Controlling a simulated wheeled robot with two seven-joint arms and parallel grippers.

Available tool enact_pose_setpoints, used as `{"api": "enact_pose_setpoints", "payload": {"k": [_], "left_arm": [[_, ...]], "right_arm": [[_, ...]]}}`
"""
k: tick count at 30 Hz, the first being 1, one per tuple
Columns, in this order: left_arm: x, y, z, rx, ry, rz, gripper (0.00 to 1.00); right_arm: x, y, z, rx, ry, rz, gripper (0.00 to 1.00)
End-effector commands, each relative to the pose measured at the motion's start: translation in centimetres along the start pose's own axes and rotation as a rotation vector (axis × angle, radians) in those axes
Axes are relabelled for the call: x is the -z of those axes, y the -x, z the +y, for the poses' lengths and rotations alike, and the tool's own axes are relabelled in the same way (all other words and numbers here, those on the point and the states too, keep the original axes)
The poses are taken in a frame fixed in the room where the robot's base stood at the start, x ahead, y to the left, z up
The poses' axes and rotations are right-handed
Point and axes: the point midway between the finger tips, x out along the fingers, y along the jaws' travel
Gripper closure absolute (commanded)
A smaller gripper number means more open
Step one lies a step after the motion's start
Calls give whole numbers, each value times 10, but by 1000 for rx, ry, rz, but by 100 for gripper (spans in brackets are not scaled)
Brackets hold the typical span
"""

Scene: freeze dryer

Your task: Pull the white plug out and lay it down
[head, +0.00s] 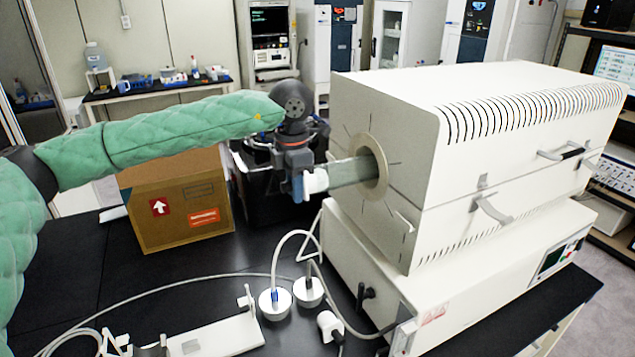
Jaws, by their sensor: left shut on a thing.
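The white plug (317,181) is at the left, open end of the clear tube (350,172) that sticks out of the furnace's round collar (376,168). My left gripper (307,184) is shut on the plug from its left side. The plug lines up with the tube and appears to meet its end; I cannot tell how deep it sits inside. The gripper hides part of the plug. My right gripper is not in view.
The large white furnace (400,95) fills the right of the black table (180,285). A cardboard box (160,222) and a black crate (262,205) stand behind. White-cabled flanges (275,303) and a white stand (215,337) lie in front.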

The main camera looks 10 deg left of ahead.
Motion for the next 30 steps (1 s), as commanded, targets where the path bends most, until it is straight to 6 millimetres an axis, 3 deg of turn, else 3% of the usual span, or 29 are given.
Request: {"api": "enact_pose_setpoints", "payload": {"k": [30], "left_arm": [[58, -2, 0, 0, 0, 0, 100]], "right_arm": [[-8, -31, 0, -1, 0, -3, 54]]}}
